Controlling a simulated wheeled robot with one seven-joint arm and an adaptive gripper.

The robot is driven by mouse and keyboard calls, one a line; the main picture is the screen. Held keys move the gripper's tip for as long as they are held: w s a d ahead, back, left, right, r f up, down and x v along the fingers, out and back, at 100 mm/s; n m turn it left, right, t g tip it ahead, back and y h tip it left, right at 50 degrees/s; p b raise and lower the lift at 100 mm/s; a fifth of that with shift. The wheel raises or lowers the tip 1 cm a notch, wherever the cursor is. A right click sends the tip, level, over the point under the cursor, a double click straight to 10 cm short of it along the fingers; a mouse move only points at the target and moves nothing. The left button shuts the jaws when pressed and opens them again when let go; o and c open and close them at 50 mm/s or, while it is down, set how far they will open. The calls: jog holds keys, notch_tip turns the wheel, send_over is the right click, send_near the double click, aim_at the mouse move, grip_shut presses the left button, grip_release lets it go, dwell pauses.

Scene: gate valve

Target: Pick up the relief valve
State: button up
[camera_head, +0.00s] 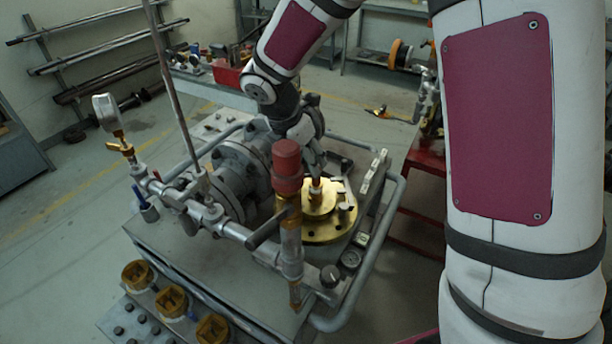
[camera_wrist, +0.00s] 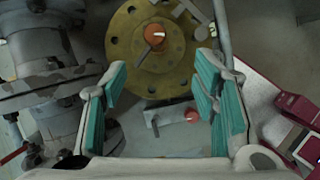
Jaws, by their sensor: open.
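A red-capped upright valve (camera_head: 288,165), which looks like the relief valve, stands at the near end of the grey pipe assembly. Behind it, a brass flange (camera_head: 343,222) lies flat with a copper-coloured fitting (camera_head: 316,188) at its centre. My gripper (camera_head: 315,165) is above the flange, partly hidden by the red cap.
A grey gate valve body (camera_head: 238,165) stands left of the flange. A pressure gauge (camera_head: 107,112) rises at the far pipe end. A tubular rail (camera_head: 385,235) borders the bench on the right. Several brass fittings (camera_head: 172,302) sit along the front. A red stand (camera_head: 425,185) is at right.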

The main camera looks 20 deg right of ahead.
aim_at(315, 184)
jog(key=shift+n, duration=0.3)
jog(key=x, duration=0.9)
jog(key=shift+w+a+f, duration=0.1)
jog(key=shift+a+f, duration=0.05)
jog(key=shift+f, duration=0.15)
jog(key=shift+p+x, duration=0.6)
jog(key=shift+x, duration=1.9)
jog(key=shift+a, duration=0.1)
grip_shut()
